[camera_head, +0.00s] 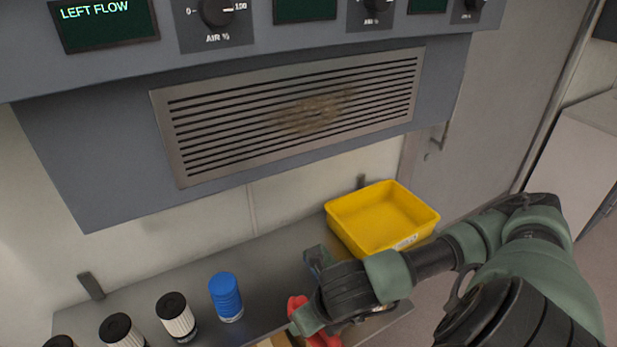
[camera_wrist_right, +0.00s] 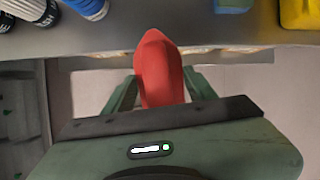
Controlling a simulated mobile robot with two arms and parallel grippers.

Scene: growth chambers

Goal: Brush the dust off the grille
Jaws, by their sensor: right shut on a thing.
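The grille (camera_head: 290,110) is a slotted metal panel on the grey cabinet front, with a brown dust patch (camera_head: 312,113) right of its middle. My right gripper (camera_head: 312,324) is low in the head view, below the grille and near the shelf's front edge. It is shut on a red thing (camera_head: 298,304), which looks like the brush handle. In the right wrist view the red handle (camera_wrist_right: 160,70) stands between the two green fingers (camera_wrist_right: 160,88). Bristles cannot be clearly told in either view. My left gripper is not in view.
A yellow tray (camera_head: 348,232) stands on the grey shelf (camera_head: 275,252), behind my right gripper. A blue cylinder (camera_head: 226,297) and several black-topped white cylinders (camera_head: 176,316) stand to the left. Control knobs (camera_head: 216,10) and displays (camera_head: 103,24) sit above the grille. Space before the grille is clear.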

